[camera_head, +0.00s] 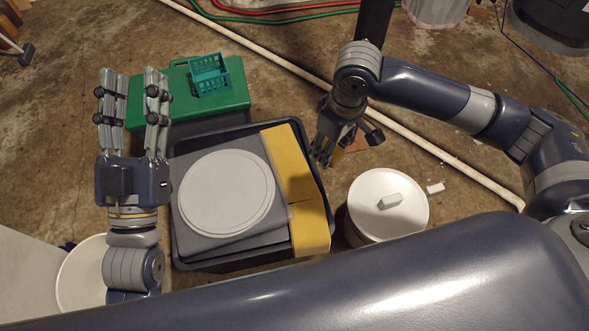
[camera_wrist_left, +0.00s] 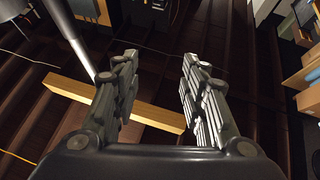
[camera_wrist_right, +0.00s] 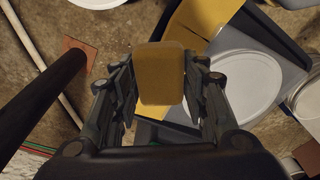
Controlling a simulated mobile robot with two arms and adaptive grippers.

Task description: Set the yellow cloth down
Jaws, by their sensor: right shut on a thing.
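A yellow cloth (camera_wrist_right: 161,75) with rounded corners shows between the fingers of my right gripper (camera_wrist_right: 160,95) in the right wrist view, and the gripper is shut on it. In the head view my right gripper (camera_head: 325,145) hangs just beyond the right rim of the dark bin, and its fingers hide most of what it holds. Another flat yellow piece (camera_head: 290,165) lies along the bin's right side; it also shows in the right wrist view (camera_wrist_right: 205,15). My left gripper (camera_head: 133,105) is raised left of the bin, open and empty, with fingers apart in the left wrist view (camera_wrist_left: 158,85).
The dark bin (camera_head: 178,240) holds grey flat pieces and a round white lid (camera_head: 226,193). Behind it is a green-lidded box (camera_head: 235,95) with a small teal basket (camera_head: 209,74). A white lidded pot (camera_head: 365,205) stands right. A white pipe (camera_head: 440,153) crosses the floor.

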